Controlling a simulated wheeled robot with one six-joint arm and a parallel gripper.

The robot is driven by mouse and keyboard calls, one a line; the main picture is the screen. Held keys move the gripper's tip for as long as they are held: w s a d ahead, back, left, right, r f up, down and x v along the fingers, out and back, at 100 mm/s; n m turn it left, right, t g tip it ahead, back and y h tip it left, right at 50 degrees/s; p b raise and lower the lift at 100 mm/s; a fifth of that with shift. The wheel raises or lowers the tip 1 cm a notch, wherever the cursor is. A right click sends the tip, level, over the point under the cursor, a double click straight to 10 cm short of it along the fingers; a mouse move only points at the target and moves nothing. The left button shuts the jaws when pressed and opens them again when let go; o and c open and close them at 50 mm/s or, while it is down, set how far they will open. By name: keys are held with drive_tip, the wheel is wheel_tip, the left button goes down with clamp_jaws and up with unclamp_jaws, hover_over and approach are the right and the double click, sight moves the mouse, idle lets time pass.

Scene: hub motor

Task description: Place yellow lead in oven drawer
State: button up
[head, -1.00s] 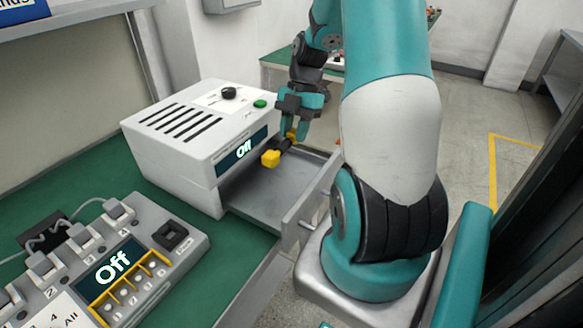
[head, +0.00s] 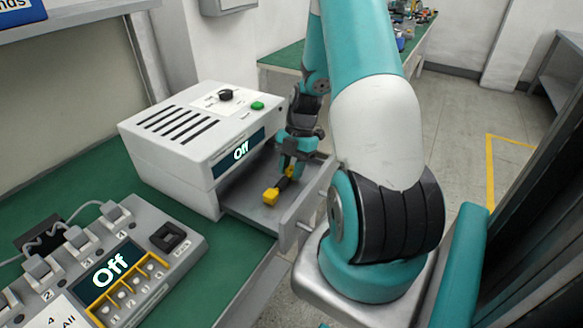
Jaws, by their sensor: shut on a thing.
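The yellow lead (head: 271,195) has yellow ends and a dark middle. It is inside the open oven drawer (head: 243,200), low over the drawer floor; I cannot tell whether it touches the floor. My gripper (head: 289,170) reaches down into the drawer and is shut on the lead near its far end. The fingers partly hide that end. The oven (head: 185,150) is a white box with a dark display reading "Off", and its drawer is pulled out toward the right.
A grey switch panel (head: 110,265) with a display reading "Off" and several sockets stands at the front left of the green bench (head: 175,215). The drawer's front wall (head: 305,210) stands close to my arm. Another bench with small items is behind.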

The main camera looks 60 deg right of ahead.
drive_tip(key=o, duration=0.9)
drive_tip(key=shift+o, duration=0.2)
drive_tip(key=shift+r, duration=0.1)
drive_tip(key=v, duration=1.2)
